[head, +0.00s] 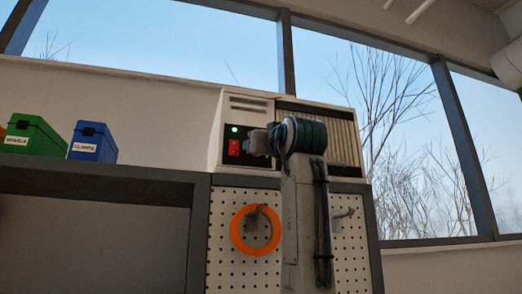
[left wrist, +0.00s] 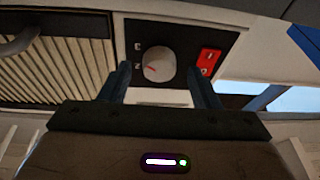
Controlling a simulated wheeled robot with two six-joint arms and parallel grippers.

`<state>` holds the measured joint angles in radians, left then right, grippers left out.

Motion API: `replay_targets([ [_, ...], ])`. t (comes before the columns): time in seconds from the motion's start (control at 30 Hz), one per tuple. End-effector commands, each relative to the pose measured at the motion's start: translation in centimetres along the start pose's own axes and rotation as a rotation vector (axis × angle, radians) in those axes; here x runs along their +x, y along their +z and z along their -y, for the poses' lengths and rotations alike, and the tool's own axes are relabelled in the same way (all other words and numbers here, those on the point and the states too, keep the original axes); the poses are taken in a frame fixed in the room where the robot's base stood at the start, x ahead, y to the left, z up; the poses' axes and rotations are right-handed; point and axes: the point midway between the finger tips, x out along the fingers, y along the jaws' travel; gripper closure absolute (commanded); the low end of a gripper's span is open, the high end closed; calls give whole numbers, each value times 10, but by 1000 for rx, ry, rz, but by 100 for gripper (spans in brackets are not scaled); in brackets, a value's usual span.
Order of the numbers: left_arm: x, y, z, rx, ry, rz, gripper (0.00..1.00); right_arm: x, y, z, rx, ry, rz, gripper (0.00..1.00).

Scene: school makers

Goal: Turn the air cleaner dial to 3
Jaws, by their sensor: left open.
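The air cleaner (head: 240,107) is a pale box on top of the shelf unit, with a black control panel and a slatted grille. Its dial (left wrist: 159,58) is a round pale knob with a red mark, showing on the black panel in the left wrist view. Small white marks beside the dial are too small to read surely. My left gripper (head: 257,142) is open at the panel; in the wrist view its fingers (left wrist: 160,78) stand on either side of the dial. I cannot tell whether they touch it. In the head view my gripper hides the dial.
A red switch (left wrist: 208,61) sits beside the dial, and a green light (head: 235,129) is lit above it in the head view. Green (head: 33,136) and blue (head: 92,142) boxes stand left on the shelf top. An orange ring (head: 238,238) hangs on the pegboard below.

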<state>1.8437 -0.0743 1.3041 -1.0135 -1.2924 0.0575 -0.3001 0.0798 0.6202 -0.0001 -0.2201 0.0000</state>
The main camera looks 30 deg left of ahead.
Motion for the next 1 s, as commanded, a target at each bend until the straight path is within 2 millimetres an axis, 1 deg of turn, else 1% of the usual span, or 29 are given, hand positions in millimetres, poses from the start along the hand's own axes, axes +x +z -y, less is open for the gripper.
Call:
replay_targets([
  [0.03,-12,4,-1,-3,4,-2,43,10,1,1,0,0,0,64],
  [0.2,-48,5,0,-3,3,-3,43,28,3,4,1,-2,0,64],
  [0.3,-67,5,-1,-3,3,-2,43,35,3,5,1,-2,0,64],
  [0.43,-84,3,0,-1,2,-2,43,42,4,5,1,-2,0,64],
  [0.6,-94,2,0,0,0,0,43,44,4,5,1,-2,0,64],
  [1.0,-94,1,0,0,0,0,43,43,4,3,0,0,0,64],
])
